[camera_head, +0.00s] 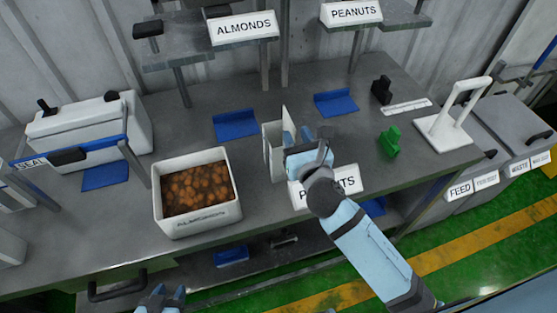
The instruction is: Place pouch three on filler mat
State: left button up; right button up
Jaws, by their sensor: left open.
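My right gripper (297,138) reaches in from the lower right. It is at a pale upright holder with thin walls (272,142) in the middle of the bench. The gripper and wrist hide much of the holder, and I cannot make out a separate pouch or whether the fingers are closed on one. A blue mat (235,124) lies behind and left of the holder, below the almonds sign. Another blue mat (335,103) lies behind and right, below the peanuts sign. Both look bare. No mat is visibly marked as filler. My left gripper (162,298) is open at the bottom edge, partly cut off.
A white bin of brown nuts (197,192) stands left of the holder. A sealing machine (88,130) and a third blue mat (105,176) are at the left. A green block (389,141) and a white stand (450,125) are at the right. Dispenser shelves overhang the back.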

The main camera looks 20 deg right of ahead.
aim_at(290, 123)
jog(key=w, duration=0.5)
jog(key=shift+w+p, duration=0.1)
jog(key=shift+p, duration=0.25)
jog(key=shift+c, duration=0.5)
grip_shut()
